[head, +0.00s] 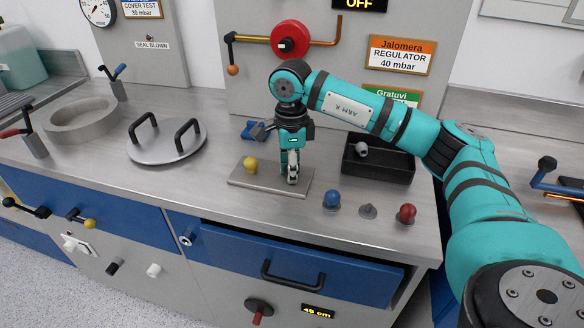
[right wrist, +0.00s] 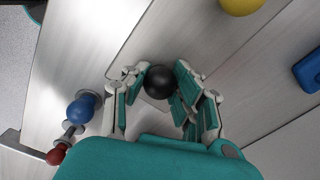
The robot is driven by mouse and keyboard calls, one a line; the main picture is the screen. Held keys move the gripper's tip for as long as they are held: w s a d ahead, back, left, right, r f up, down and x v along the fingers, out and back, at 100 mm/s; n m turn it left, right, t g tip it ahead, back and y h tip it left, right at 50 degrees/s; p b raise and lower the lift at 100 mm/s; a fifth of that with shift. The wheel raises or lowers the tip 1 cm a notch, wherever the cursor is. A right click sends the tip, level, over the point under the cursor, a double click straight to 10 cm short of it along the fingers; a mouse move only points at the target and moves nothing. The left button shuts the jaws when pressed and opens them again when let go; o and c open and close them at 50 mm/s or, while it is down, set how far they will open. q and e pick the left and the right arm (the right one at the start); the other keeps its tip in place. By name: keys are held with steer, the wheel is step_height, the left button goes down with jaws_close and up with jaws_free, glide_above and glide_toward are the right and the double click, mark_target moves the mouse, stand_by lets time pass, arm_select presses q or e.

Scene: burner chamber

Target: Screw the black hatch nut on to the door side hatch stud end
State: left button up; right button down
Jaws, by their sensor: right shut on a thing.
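The black hatch nut (right wrist: 158,82) is a round black ball, seen in the right wrist view between the fingers of my right gripper (right wrist: 160,95). In the head view my right gripper (head: 291,178) points down over the right part of a flat metal plate (head: 240,181), shut on the nut, which its fingers hide there. A short bare grey stud (head: 368,211) stands on the bench between a blue knob (head: 332,199) and a red knob (head: 407,213). I cannot tell which part is the door side hatch stud end. My left gripper is not in view.
A yellow knob (head: 250,164) sits on the plate's left part. A black tray (head: 378,170) holding a grey ball stands behind right. A two-handled round lid (head: 166,152) and a metal ring (head: 80,122) lie left. The blue drawer (head: 300,262) below stands slightly open.

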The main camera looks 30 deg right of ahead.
steer(key=shift+s+f+m, duration=0.15)
steer(key=shift+f+m, duration=0.1)
steer(key=shift+m, duration=0.75)
steer(key=c, duration=1)
jaws_free()
steer(key=shift+r, duration=0.15)
steer(key=shift+w+r, duration=0.2)
steer(key=shift+r, duration=0.15)
step_height(320, 180, up, 11)
